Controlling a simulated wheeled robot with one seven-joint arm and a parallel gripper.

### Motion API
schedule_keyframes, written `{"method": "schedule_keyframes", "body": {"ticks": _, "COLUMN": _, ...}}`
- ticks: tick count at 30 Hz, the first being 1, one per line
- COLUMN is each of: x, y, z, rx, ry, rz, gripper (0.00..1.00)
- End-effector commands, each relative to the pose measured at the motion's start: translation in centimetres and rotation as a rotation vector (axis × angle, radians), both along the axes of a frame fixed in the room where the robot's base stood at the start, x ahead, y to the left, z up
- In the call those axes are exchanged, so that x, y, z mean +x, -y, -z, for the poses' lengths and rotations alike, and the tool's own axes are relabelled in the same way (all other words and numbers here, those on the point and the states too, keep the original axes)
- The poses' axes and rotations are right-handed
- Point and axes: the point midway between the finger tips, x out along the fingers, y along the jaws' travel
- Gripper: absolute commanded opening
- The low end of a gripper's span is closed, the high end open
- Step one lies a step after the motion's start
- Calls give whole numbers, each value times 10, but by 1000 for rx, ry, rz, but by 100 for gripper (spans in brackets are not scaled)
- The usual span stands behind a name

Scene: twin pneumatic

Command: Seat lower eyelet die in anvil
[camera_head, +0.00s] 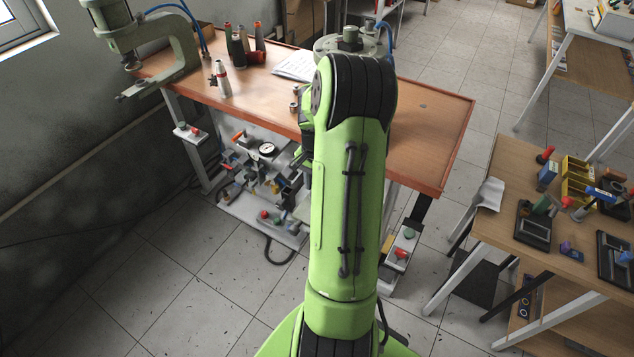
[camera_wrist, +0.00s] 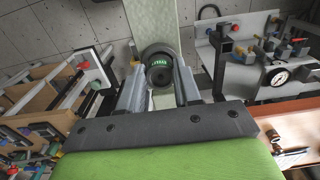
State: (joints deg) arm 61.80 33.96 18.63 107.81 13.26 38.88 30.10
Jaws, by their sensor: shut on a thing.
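In the wrist view my gripper (camera_wrist: 160,88) is shut on a dark round die (camera_wrist: 160,66) with green lettering on its face. The die sits between the two grey fingers near their tips. A pale grey-green upright part (camera_wrist: 150,20) shows behind it; I cannot tell whether the die touches it. In the head view my green arm hides the gripper and the die. A grey-green C-shaped press (camera_head: 180,45) stands at the table's left end, its lower arm (camera_head: 145,88) reaching past the edge. A second press top (camera_head: 345,42) shows behind my arm, its anvil hidden.
The wooden press table (camera_head: 430,130) carries bottles (camera_head: 222,78), spools (camera_head: 238,50) and paper (camera_head: 295,65). A pneumatic panel (camera_head: 262,165) with a gauge hangs below it. A cluttered side table (camera_head: 520,190) stands at right. Floor at the left front is clear.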

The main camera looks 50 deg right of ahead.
Motion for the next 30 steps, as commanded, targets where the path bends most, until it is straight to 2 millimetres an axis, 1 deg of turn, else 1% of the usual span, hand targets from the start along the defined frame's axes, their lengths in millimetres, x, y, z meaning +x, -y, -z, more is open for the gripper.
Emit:
{"method": "schedule_keyframes", "body": {"ticks": 19, "x": 0, "y": 0, "z": 17, "rx": 0, "ry": 1, "rz": -1, "gripper": 0}}
{"method": "schedule_keyframes", "body": {"ticks": 20, "x": 0, "y": 0, "z": 16, "rx": 0, "ry": 1, "rz": -1, "gripper": 37}}
{"method": "schedule_keyframes", "body": {"ticks": 21, "x": 0, "y": 0, "z": 16, "rx": 0, "ry": 0, "rz": 0, "gripper": 44}}
{"method": "schedule_keyframes", "body": {"ticks": 23, "x": 0, "y": 0, "z": 16, "rx": 0, "ry": 0, "rz": 0, "gripper": 53}}
{"method": "schedule_keyframes", "body": {"ticks": 24, "x": 0, "y": 0, "z": 16, "rx": 0, "ry": 0, "rz": 0, "gripper": 59}}
{"method": "schedule_keyframes", "body": {"ticks": 25, "x": 0, "y": 0, "z": 16, "rx": 0, "ry": 0, "rz": 0, "gripper": 63}}
{"method": "schedule_keyframes", "body": {"ticks": 30, "x": 0, "y": 0, "z": 16, "rx": 0, "ry": 0, "rz": 0, "gripper": 63}}
